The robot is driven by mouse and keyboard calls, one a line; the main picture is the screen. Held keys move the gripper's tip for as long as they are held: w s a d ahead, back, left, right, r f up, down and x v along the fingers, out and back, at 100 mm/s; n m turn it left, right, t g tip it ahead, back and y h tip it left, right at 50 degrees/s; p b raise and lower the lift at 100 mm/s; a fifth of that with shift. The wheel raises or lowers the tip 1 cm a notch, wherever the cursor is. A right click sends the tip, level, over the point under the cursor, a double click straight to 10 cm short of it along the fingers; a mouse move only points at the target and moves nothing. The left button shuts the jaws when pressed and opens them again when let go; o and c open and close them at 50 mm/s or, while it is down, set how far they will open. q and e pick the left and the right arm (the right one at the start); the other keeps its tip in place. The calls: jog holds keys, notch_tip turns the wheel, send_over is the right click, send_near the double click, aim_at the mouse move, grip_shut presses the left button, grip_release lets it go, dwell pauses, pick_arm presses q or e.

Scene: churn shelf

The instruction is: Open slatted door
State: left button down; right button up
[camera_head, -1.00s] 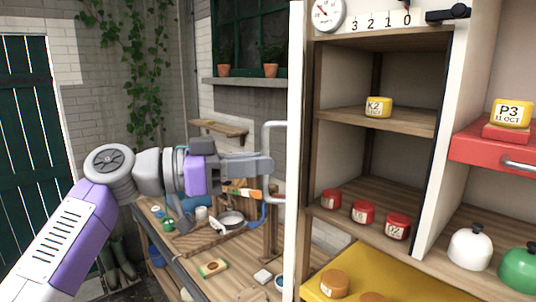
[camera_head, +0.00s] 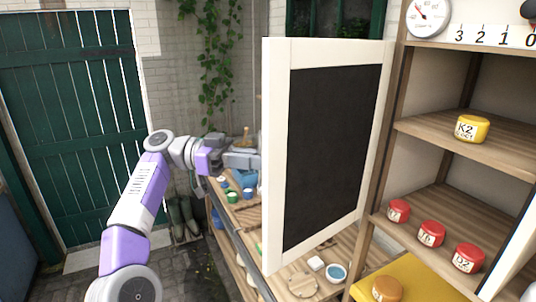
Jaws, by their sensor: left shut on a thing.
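The door (camera_head: 275,175) has a white frame and a black inner panel (camera_head: 325,150). It stands swung open to the left of the shelf unit, with its inner face toward me. Its outer face is hidden, so I cannot see any slats or the handle. My left gripper (camera_head: 246,159) reaches in from the left to the door's outer side, at its free edge, and is shut on the handle there; the fingertips are partly hidden behind the door. My right gripper is not in view.
The opened shelf holds a yellow K2 jar (camera_head: 472,129) and several red jars (camera_head: 431,234). A wooden bench (camera_head: 240,208) with small pots stands behind the door. A green plank door (camera_head: 70,130) is in the far left wall. Floor at lower left is clear.

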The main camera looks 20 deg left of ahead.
pick_arm(q)
jog(key=shift+w+a, duration=0.2)
jog(key=shift+w, duration=0.35)
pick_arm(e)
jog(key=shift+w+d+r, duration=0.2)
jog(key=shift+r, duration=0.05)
pick_arm(q)
jog(key=c, duration=1.6)
grip_release()
jog(key=o, duration=0.4)
jog(key=shift+w+d+f, duration=0.15)
jog(key=shift+w+d, duration=0.35)
jog(key=shift+o, duration=0.2)
jog(key=shift+s+a, duration=0.1)
jog(key=shift+a, duration=0.1)
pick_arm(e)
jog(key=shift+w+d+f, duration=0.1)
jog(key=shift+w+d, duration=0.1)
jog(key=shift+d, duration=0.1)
pick_arm(q)
jog(key=shift+a, duration=0.1)
